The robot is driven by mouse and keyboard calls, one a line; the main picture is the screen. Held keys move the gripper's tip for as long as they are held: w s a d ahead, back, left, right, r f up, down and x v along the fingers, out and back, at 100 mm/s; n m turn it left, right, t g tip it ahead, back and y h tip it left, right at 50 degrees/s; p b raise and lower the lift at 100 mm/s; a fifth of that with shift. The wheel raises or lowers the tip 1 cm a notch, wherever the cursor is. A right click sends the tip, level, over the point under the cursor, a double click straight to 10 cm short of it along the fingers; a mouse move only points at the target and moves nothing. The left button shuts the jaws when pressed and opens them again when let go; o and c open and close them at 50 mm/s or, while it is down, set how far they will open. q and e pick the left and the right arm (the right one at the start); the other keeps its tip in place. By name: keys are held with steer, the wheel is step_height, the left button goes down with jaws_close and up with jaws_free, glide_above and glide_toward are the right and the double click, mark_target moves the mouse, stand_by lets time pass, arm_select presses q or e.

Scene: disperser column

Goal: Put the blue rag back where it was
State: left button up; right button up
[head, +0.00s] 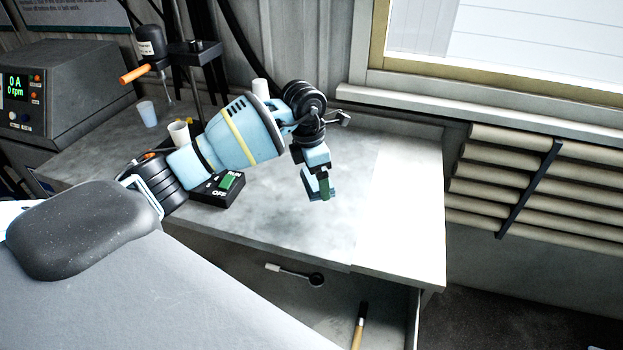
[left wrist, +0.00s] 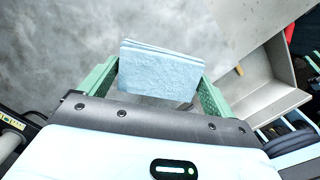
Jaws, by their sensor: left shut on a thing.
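The blue rag (left wrist: 160,72) is a pale blue folded cloth. In the left wrist view it sits between the two green fingers of my left gripper (left wrist: 158,84), which is shut on it. In the head view my left gripper (head: 320,189) points down above the grey worktop (head: 265,222), toward its right part. The rag is hard to make out there behind the fingers. I cannot tell the exact gap between the rag and the worktop. My right gripper is not in view.
An open drawer (head: 334,322) below the worktop's front edge holds a black-and-white spoon-like tool (head: 296,274) and a wooden-handled tool (head: 360,325). A black switch box (head: 218,190), cups (head: 179,134) and a grey control unit (head: 62,95) stand left. The worktop's right part is clear.

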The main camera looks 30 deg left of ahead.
arm_select(q)
steer(key=s+d+m+g, duration=0.1)
steer(key=s+d+m, duration=0.2)
steer(key=m, duration=0.6)
steer(key=s+d+m+g, duration=0.1)
steer(key=s+d+m, duration=0.2)
steer(key=s+m, duration=0.3)
steer(key=s+d+m+g+y, duration=0.1)
steer(key=s+d+m, duration=0.3)
steer(key=m, duration=0.9)
steer(key=shift+s+r, duration=0.35)
steer(key=shift+s, duration=0.25)
